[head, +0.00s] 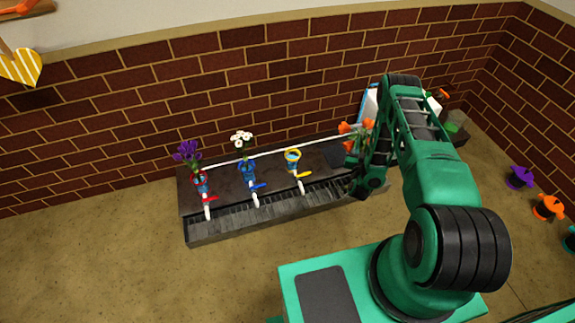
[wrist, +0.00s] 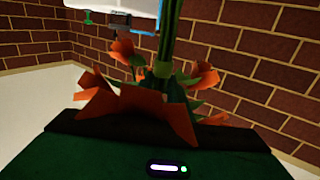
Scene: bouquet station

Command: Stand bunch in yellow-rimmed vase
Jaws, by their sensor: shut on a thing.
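The bunch of orange flowers (head: 357,134) is held by my gripper (head: 366,184) near the right part of the bench. In the wrist view the orange blooms (wrist: 140,105) and green stems (wrist: 170,40) fill the middle; the fingertips are hidden there. The yellow-rimmed vase (head: 293,158) stands on the bench to the left of my gripper, apart from the bunch. No flowers show in it. My arm hides part of the bench behind the bunch.
A red-rimmed vase (head: 199,182) holds purple flowers (head: 187,152). A blue-rimmed vase (head: 247,170) holds white flowers (head: 241,140). The bench (head: 222,198) stands along the brick wall. Purple (head: 519,177) and orange (head: 548,207) objects are at the right.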

